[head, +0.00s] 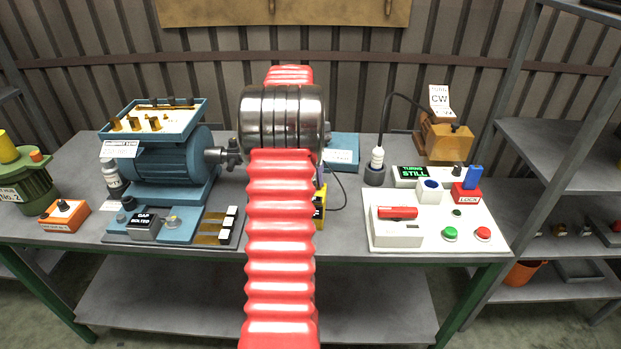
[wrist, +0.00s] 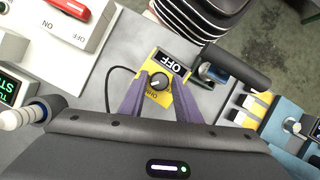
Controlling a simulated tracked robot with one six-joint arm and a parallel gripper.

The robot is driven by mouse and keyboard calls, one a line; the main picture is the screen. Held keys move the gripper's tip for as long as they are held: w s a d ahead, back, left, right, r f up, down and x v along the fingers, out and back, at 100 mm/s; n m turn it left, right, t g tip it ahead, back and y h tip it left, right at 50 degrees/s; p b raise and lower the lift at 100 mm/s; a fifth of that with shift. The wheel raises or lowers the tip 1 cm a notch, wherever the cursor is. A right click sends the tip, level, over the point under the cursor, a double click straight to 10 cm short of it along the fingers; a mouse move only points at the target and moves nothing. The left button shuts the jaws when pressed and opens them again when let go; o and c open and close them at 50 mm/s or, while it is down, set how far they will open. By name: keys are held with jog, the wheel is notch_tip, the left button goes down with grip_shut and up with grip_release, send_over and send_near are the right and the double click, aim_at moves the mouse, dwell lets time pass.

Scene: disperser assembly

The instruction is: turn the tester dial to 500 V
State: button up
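The yellow tester (wrist: 183,97) lies below my gripper in the wrist view. Its black display (wrist: 171,65) reads OFF, and its round dial (wrist: 158,82) has a pale pointer mark; the small lettering around it is too small to read. In the head view only a yellow edge of the tester (head: 321,207) shows beside my red arm. My gripper (wrist: 163,79) is open, with its two purple fingers apart on either side of the dial in the picture. I cannot tell whether they touch it.
A black cable (wrist: 112,72) runs from the tester. A dark cylinder (wrist: 236,66) lies close by. In the head view, a blue motor (head: 165,165) stands left of my arm and a white control panel (head: 400,240) right of it, on the grey bench (head: 345,235).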

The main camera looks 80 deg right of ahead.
jog(key=shift+o, duration=1.4)
jog(key=shift+r, duration=0.1)
